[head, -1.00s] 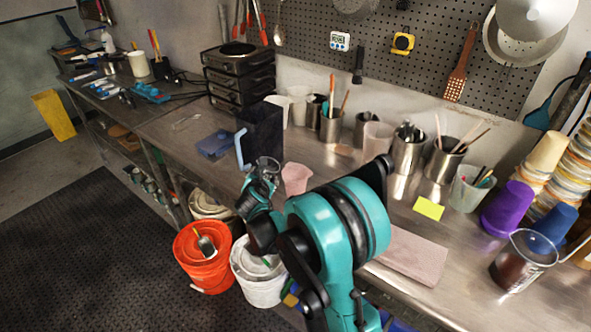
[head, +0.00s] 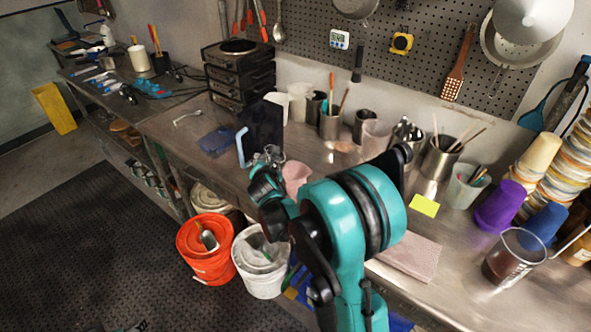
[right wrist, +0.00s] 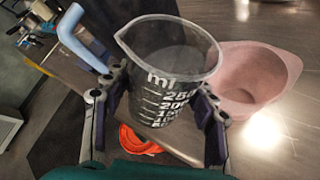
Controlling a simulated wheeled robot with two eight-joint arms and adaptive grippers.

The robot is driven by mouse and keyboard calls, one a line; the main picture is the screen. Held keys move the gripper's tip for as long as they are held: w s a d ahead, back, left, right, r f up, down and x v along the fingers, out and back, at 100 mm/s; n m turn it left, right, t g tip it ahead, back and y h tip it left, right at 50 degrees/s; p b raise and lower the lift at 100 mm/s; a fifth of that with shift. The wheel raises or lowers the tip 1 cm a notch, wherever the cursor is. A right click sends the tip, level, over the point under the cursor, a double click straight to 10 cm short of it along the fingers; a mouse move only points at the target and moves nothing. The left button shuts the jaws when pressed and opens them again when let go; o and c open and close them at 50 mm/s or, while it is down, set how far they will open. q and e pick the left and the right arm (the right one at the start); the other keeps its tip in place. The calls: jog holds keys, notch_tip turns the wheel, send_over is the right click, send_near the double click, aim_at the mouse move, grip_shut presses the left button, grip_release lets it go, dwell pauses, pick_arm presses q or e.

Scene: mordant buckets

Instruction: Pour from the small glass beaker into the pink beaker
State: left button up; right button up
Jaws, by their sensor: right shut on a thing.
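The small glass beaker (right wrist: 165,75), clear with white volume marks, is between the fingers of my right gripper (right wrist: 160,110) in the right wrist view. The gripper is shut on it. The beaker looks close to upright, and I cannot tell its contents. The pink beaker (right wrist: 258,75) stands on the bench just to the right of the glass beaker, its open top showing. In the head view the pink beaker (head: 296,178) is partly hidden behind my right arm, and the glass beaker (head: 274,154) shows small beside it. My left gripper is not in view.
A dark pitcher (head: 262,132) with a pale blue handle stands close behind the glass beaker. An orange bucket (head: 207,248) and a white bucket (head: 260,262) stand on the floor below the bench edge. A larger glass beaker (head: 513,257) holds dark liquid at right.

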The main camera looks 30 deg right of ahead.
jog(key=shift+s+d+r+m+p, duration=0.1)
jog(key=shift+r+m+p, duration=0.05)
jog(key=shift+r+p, duration=0.4)
jog(key=shift+d+r+m+p, duration=0.15)
jog(key=shift+r+p, duration=0.2)
jog(key=shift+r, duration=0.35)
jog(key=shift+f, duration=0.1)
jog(key=shift+d+f+m+t+y, duration=0.1)
jog(key=shift+f+m+t+y, duration=0.2)
jog(key=shift+m+y, duration=0.25)
dwell(0.8)
jog(key=shift+f+m+t+y+b, duration=0.5)
jog(key=shift+m+t+y+b, duration=0.2)
jog(key=shift+m+y, duration=0.35)
dwell(4.2)
